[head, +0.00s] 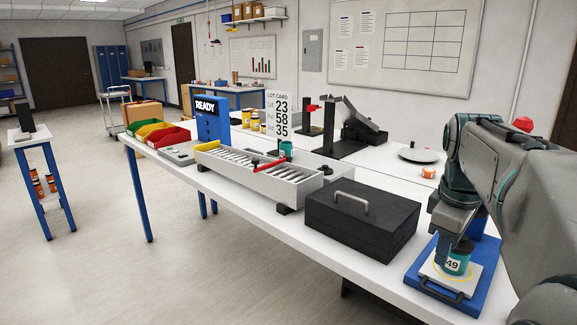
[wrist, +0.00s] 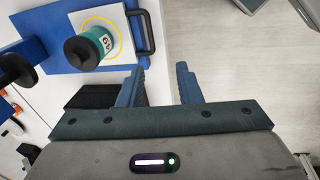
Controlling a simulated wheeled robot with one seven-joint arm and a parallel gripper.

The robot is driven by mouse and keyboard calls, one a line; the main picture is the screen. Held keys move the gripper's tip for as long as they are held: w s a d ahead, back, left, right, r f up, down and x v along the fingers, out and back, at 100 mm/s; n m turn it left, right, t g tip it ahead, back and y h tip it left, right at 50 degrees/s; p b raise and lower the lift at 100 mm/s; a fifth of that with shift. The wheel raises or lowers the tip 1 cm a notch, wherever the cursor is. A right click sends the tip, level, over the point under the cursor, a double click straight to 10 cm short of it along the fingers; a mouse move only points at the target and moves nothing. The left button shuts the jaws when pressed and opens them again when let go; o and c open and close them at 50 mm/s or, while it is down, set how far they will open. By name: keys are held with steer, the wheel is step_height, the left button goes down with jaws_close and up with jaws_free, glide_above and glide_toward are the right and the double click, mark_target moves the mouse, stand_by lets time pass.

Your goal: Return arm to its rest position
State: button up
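A teal canister labelled 49 (head: 458,264) stands upright inside the yellow ring on a white square of the blue tray (head: 478,300). It also shows in the wrist view (wrist: 92,47), with a dark round knob on its top. My gripper shows in the wrist view (wrist: 160,76) with its two fingers apart and nothing between them. The canister is off to the left of the fingers there, apart from them. In the head view my arm comes in from the right and bends down close to the canister; its fingertips are hard to make out there.
A black case with a handle (head: 363,222) sits left of the tray. Further along the table are a grey roller conveyor (head: 290,187), colored bins (head: 165,137), a READY box (head: 212,120) and a lot card (head: 281,118). Open floor lies left of the table.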

steer(key=s+a+f+m+p, duration=0.3)
steer(key=s+a+m, duration=0.1)
steer(key=a, duration=0.4)
steer(key=s+a+f+m+t+y+p, duration=0.1)
steer(key=s+a+f+m+p, duration=0.3)
steer(key=a, duration=0.5)
steer(key=shift+s+f, duration=0.15)
steer(key=shift+s, duration=0.7)
steer(key=shift+d, duration=0.1)
